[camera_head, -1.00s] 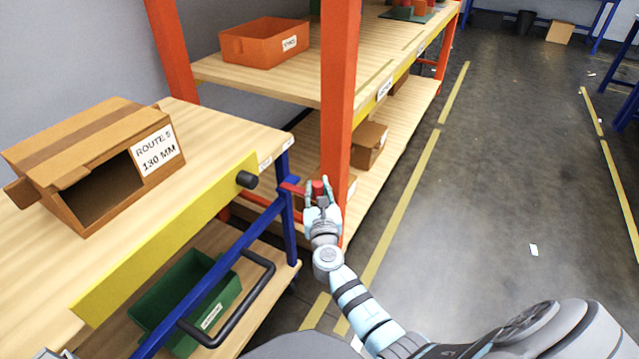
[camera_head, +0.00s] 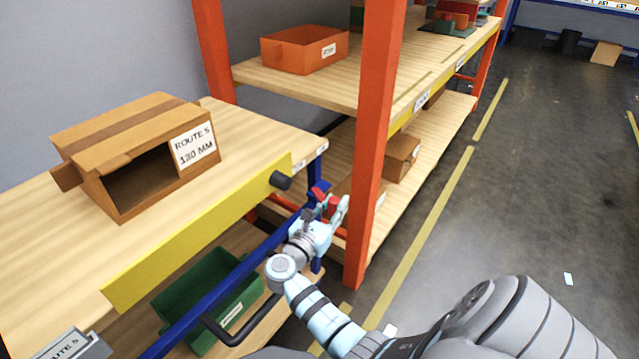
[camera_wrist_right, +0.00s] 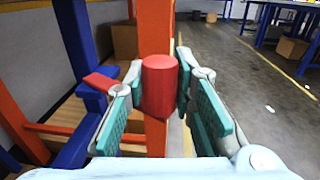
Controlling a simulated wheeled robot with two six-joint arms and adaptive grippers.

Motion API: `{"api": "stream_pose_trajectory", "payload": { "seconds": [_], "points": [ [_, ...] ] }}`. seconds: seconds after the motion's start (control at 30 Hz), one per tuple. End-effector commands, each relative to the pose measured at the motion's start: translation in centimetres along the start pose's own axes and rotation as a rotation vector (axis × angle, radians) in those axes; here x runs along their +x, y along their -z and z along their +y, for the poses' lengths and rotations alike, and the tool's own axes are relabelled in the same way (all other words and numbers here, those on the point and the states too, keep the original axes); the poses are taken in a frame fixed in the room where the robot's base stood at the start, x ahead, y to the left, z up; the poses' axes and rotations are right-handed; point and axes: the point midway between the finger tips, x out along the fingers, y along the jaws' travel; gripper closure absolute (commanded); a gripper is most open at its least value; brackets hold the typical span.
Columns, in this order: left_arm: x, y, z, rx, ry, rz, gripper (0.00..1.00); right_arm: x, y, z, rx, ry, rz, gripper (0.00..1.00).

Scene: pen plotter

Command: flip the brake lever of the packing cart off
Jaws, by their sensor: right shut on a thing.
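The packing cart has a wooden top with a yellow front board (camera_head: 200,235) and a blue frame (camera_head: 225,290). Its red brake lever (camera_head: 319,194) sits at the blue corner post, on the cart's right end. My right gripper (camera_head: 332,206) is at the lever's outer end. In the right wrist view, the lever's red knob (camera_wrist_right: 160,86) stands between the teal finger pads, and the gripper is shut on it. The red lever arm (camera_wrist_right: 102,82) runs left from there to the blue post (camera_wrist_right: 80,45). My left gripper is out of view.
An orange shelf post (camera_head: 370,150) stands just right of my right gripper. A cardboard box (camera_head: 130,190) labelled ROUTE 5 is on the cart top, and a green bin (camera_head: 190,285) is below. A black handle (camera_head: 240,335) juts out in front. The aisle floor (camera_head: 530,190) is mostly clear.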

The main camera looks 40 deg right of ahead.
Motion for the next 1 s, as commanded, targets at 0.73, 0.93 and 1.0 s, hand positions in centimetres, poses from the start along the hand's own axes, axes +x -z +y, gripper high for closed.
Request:
{"api": "stream_pose_trajectory", "payload": {
  "seconds": [0.73,0.93,1.0],
  "points": [
    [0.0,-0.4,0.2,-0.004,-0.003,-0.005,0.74,0.0,0.0,-0.2,0.000,0.016,0.000,0.55],
    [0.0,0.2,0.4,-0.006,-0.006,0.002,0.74,0.0,-0.5,-0.2,0.002,0.016,0.000,0.55],
    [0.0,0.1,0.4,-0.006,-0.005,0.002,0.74,0.0,-1.6,-0.2,0.005,0.016,-0.001,0.55]
  ]
}}
